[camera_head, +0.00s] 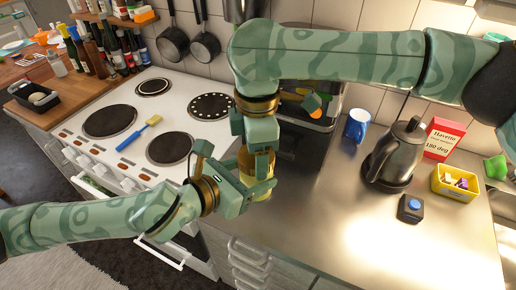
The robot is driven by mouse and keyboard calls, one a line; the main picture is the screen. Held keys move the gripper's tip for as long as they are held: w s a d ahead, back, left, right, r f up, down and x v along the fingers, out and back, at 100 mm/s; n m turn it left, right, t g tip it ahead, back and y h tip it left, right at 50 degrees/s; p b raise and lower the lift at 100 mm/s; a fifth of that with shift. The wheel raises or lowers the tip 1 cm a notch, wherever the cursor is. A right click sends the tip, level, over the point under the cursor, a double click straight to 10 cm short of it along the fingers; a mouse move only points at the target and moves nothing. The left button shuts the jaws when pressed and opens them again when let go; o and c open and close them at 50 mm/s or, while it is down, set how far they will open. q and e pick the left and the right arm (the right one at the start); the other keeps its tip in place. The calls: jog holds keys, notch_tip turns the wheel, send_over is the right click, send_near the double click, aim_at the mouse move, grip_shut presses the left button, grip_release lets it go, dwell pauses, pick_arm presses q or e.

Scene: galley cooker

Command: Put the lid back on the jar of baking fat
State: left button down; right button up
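The jar of baking fat (262,194) is yellowish and stands near the counter's front edge beside the cooker. It is mostly hidden behind my grippers. My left gripper (246,194) is low at the jar, with its fingers at the jar's side; I cannot tell whether they press on it. My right gripper (258,150) points down from above, directly over the jar's top. Its fingertips are partly hidden and its opening is unclear. I cannot make out the lid separately; the area between the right gripper and jar is covered.
The white cooker (178,105) with dark plates is left, a blue-and-yellow brush (139,133) on it. A blue mug (356,125), kettle (396,155), red box (444,138), yellow tub (455,184) and blue-buttoned device (410,208) stand right. The counter's front middle is clear.

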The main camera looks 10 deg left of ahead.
jog(key=o, duration=1.2)
jog(key=shift+w+d, duration=0.1)
jog(key=shift+c, duration=0.2)
jog(key=shift+r, duration=0.1)
notch_tip(320, 180, up, 12)
jog(key=shift+w, duration=0.1)
